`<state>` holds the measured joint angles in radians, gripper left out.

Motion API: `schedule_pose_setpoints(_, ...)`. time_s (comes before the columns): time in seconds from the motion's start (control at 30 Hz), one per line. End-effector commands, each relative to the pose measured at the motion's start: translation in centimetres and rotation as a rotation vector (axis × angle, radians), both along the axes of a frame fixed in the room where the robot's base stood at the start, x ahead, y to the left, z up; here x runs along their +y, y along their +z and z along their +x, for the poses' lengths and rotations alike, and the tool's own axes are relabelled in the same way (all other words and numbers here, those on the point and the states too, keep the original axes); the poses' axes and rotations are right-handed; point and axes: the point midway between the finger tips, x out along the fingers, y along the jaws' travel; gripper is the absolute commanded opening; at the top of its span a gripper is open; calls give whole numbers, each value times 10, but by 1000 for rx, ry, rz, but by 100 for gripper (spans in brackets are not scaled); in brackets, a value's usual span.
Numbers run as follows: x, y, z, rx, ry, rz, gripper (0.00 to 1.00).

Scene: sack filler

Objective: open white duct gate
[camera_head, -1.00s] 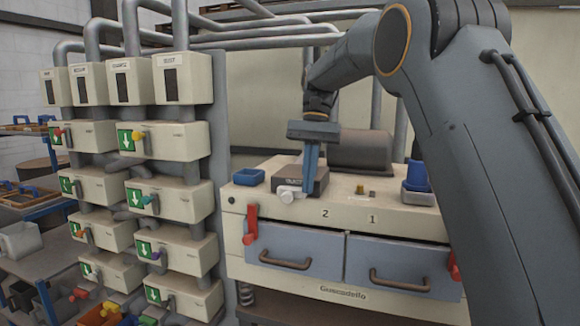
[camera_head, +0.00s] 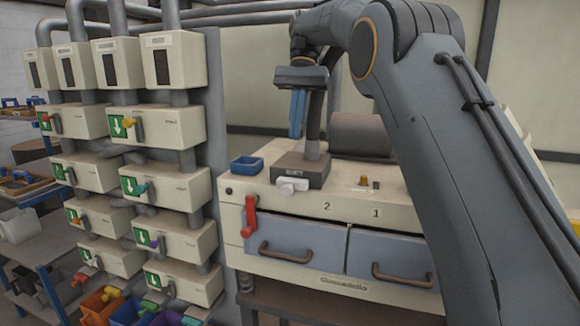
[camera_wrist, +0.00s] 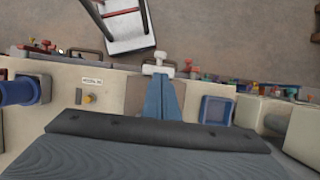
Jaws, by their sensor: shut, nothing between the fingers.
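A white T-shaped handle (camera_head: 291,186) sticks out from the front of a dark box (camera_head: 301,168) on top of the cream machine. A grey duct (camera_head: 314,120) rises from this box. My gripper (camera_head: 296,136) is shut and empty, its blue fingers pointing down above and apart from the handle. In the wrist view the white handle (camera_wrist: 158,64) shows just beyond my shut fingertips (camera_wrist: 160,78). The box is partly hidden there behind the fingers. I cannot tell whether the gate is open or closed.
A blue tray (camera_head: 246,166) sits left of the box and a red lever (camera_head: 248,217) is on the machine front. Two drawers (camera_head: 388,258) are below. At left, a panel (camera_head: 158,128) holds several dispensers with coloured handles. A dark cylinder (camera_head: 362,136) lies behind.

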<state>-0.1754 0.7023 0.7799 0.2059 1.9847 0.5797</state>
Motion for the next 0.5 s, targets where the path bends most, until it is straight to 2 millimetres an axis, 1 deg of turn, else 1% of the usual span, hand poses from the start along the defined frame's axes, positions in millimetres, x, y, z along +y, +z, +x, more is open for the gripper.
schedule_pose_setpoints(0.13,2,-7,-4,2,2,-1,0)
schedule_pose_setpoints(0.27,4,-19,-9,1,3,-1,0)
schedule_pose_setpoints(0.5,10,-52,-23,3,5,-1,0)
